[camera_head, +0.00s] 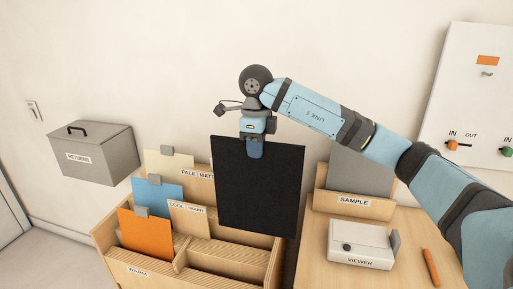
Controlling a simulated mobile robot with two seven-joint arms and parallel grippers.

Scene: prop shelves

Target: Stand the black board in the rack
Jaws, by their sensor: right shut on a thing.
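The black board (258,190) hangs upright, slightly tilted, from my right gripper (255,148), which is shut on its top edge. The wooden rack (225,258) stands below and behind it, with stepped compartments. The board covers the rack's right part, and its lower edge shows in front of the rack's right side. I cannot tell whether the board touches the rack. An orange board (146,236), a blue board (158,194) and a cream board (168,163) stand in the rack's left side. My left gripper is not in view.
Right of the rack, a sample holder (352,203) with a grey board and a white viewer box (360,245) stand on the table. An orange marker (431,268) lies beside them. A grey returns box (93,153) is on the left wall. The front right compartment looks empty.

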